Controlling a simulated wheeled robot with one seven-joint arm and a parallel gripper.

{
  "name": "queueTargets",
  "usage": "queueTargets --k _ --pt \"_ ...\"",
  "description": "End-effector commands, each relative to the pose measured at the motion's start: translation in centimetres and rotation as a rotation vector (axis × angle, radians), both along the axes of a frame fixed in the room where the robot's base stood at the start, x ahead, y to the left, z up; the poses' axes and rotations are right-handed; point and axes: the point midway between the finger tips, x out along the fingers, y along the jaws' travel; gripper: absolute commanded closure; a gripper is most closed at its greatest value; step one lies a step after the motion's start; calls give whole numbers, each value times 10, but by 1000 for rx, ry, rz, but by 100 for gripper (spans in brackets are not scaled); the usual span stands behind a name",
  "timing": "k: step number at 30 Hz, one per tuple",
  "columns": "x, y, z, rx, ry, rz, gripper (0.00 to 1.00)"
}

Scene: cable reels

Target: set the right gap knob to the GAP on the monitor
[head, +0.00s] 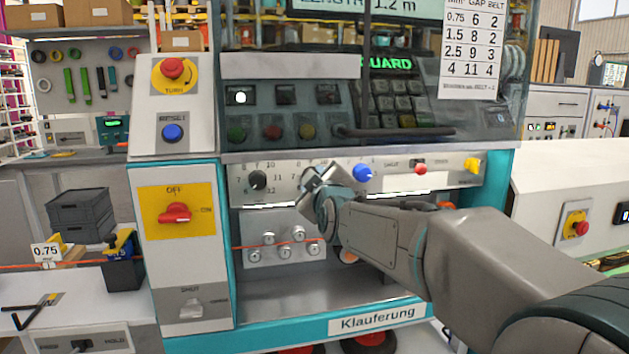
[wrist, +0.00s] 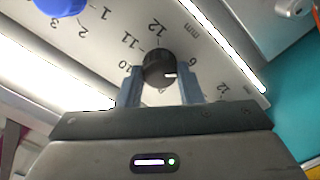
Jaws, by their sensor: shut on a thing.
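In the wrist view, the black right gap knob (wrist: 158,66) sits between my two fingers, which are shut on it. Its white mark points to the right of the picture, a little below the printed 6. The 10, 11 and 12 show around the dial; other numbers are hidden behind my gripper (wrist: 160,88). In the head view my gripper (head: 322,185) covers this knob. The monitor (head: 375,8) is cut off at the top; it reads a length of 1.2 m, and no GAP line shows. The chart (head: 472,50) lists 0.75, gap 6, belt 2 in its first row.
The left black knob (head: 257,180) and the blue knob (head: 362,173) flank my gripper on the same panel. A red button (head: 420,168) and yellow knob (head: 472,165) lie farther right. Silver rollers (head: 284,243) sit below. A card (head: 46,252) at left reads 0.75.

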Motion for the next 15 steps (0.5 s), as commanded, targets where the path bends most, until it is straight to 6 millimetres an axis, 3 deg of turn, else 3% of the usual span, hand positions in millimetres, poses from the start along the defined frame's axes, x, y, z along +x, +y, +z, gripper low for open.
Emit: queueTargets --k 4,5,6,15 --pt "0 0 2 0 -4 1 90" --pt "0 0 1 0 -4 1 59" --pt "0 0 1 0 -4 1 48" --pt "0 -1 1 0 -1 -1 45"
